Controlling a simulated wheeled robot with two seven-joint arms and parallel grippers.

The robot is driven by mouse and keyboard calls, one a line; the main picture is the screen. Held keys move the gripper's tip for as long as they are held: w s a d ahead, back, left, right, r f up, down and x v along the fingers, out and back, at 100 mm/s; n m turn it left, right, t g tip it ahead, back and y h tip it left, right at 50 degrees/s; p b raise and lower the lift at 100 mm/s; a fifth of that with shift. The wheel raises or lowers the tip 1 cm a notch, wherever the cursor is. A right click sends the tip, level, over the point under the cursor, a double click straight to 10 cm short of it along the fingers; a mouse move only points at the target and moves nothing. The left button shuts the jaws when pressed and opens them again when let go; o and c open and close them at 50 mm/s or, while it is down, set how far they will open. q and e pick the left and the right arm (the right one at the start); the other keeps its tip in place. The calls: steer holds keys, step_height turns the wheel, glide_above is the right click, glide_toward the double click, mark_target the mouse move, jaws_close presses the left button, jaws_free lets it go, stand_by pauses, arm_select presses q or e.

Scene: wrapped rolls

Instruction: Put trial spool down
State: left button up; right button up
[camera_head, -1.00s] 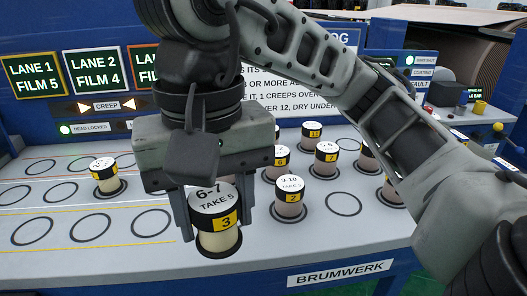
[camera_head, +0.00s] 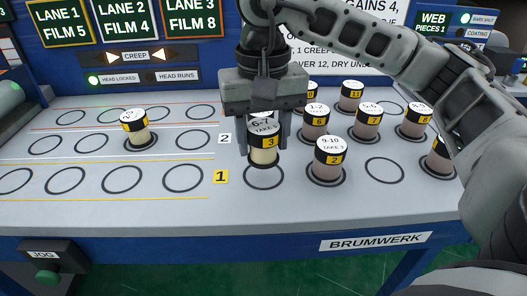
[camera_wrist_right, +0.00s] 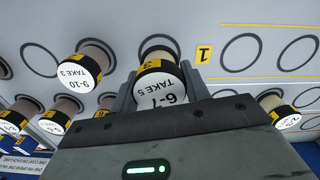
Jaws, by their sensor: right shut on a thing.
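The spool marked 6-7 TAKE 5 (camera_head: 264,150), with a cream body and a black band with a yellow 3, is between the fingers of my right gripper (camera_head: 265,147). The gripper is shut on it from above. Its base shows above the front-row ring (camera_head: 263,176), so it seems held a little over the table. In the right wrist view the same spool (camera_wrist_right: 160,82) is upright between the fingers, with part of the ring showing past it. My left gripper is not in view.
The spool marked 9-10 (camera_head: 328,160) stands close to the right. Several other spools stand behind it, including one marked 5-6 (camera_head: 368,122). Another spool (camera_head: 135,128) stands at left among empty rings (camera_head: 183,178). A yellow 1 tag (camera_head: 221,176) lies left of the held spool.

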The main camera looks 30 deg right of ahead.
mark_target(263, 155)
steer(key=f, duration=0.4)
steer(key=shift+w+d, duration=0.3)
steer(key=shift+w, duration=0.05)
steer(key=shift+f+b, duration=0.35)
steer(key=o, duration=1.1)
steer(key=shift+r, duration=0.15)
